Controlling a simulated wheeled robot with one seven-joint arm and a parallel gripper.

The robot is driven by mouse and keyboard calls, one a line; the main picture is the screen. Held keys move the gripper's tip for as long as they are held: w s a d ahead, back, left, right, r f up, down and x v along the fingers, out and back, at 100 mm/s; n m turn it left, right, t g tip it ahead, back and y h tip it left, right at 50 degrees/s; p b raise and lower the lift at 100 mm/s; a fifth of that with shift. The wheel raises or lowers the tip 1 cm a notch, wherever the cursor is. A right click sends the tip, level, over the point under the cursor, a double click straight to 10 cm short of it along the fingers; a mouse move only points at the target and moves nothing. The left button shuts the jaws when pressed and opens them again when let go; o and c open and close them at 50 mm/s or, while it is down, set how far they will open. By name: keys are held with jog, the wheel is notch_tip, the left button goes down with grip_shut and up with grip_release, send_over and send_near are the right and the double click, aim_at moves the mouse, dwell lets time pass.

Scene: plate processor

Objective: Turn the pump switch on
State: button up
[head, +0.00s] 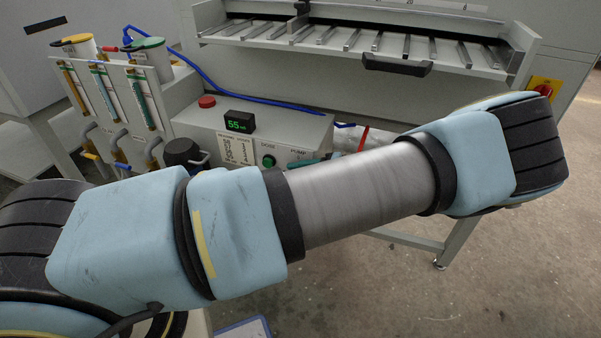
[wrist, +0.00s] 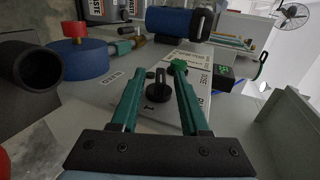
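The pump switch is a black rotary knob (wrist: 158,90) on the sloped grey control panel (wrist: 110,85), with its raised grip roughly upright in the wrist view. My gripper (wrist: 160,75) is open, with one teal finger on either side of the knob. I cannot tell whether the fingers touch it. In the head view, a teal part of my gripper (head: 303,163) shows by the PUMP label at the panel's right end, and my arm hides the knob. The green DOSE button (head: 268,159) is beside it; in the wrist view the button (wrist: 178,67) is near the right fingertip.
A red button (head: 207,101) and a lit display reading 55 (head: 240,122) are on the panel top. A blue hose (head: 215,85) runs behind. Flow tubes (head: 110,95) stand left. The slotted tray machine (head: 360,40) rises behind, with a red-yellow switch (head: 543,90).

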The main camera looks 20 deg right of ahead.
jog(key=b+v, duration=0.1)
jog(key=v, duration=1)
